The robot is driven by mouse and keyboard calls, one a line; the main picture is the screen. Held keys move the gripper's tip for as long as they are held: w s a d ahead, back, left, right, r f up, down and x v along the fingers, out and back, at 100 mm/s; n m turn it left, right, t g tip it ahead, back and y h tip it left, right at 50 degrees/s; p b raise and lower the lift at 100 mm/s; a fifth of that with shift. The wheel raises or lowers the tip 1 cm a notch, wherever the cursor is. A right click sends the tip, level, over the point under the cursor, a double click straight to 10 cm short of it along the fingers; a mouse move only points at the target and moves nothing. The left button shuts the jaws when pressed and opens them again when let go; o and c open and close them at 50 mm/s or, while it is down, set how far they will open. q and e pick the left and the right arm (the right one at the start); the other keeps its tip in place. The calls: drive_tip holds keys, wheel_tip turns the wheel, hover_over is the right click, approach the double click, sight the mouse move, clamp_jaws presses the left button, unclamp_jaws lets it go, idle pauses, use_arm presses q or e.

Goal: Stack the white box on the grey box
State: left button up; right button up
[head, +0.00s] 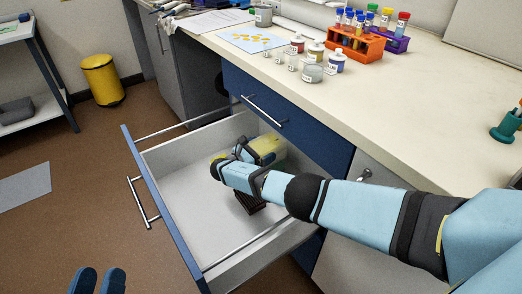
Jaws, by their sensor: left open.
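I cannot make out a white box or a grey box in the head view. My right arm reaches from the right into the open drawer (190,210), and its gripper (236,160) is low inside, near a yellowish object (267,149) at the drawer's back. The arm hides part of the drawer, and I cannot tell whether the right gripper touches or holds anything. A dark ribbed object (250,203) lies on the drawer floor, partly under the arm. My left gripper (98,282) shows at the bottom left edge, its two blue fingertips apart with nothing between them, over the floor.
The counter (420,130) above holds several small jars, an orange tube rack (355,42), a purple rack (394,42) and a blue mat (236,37). A green holder (507,127) is at the right. A yellow bin (102,80) stands on the floor beside a cart.

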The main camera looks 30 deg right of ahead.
drive_tip(key=s+a, duration=0.1)
drive_tip(key=a, duration=1.1)
drive_tip(key=shift+s+b, duration=0.3)
drive_tip(key=shift+s, duration=0.1)
drive_tip(key=shift+d, duration=0.1)
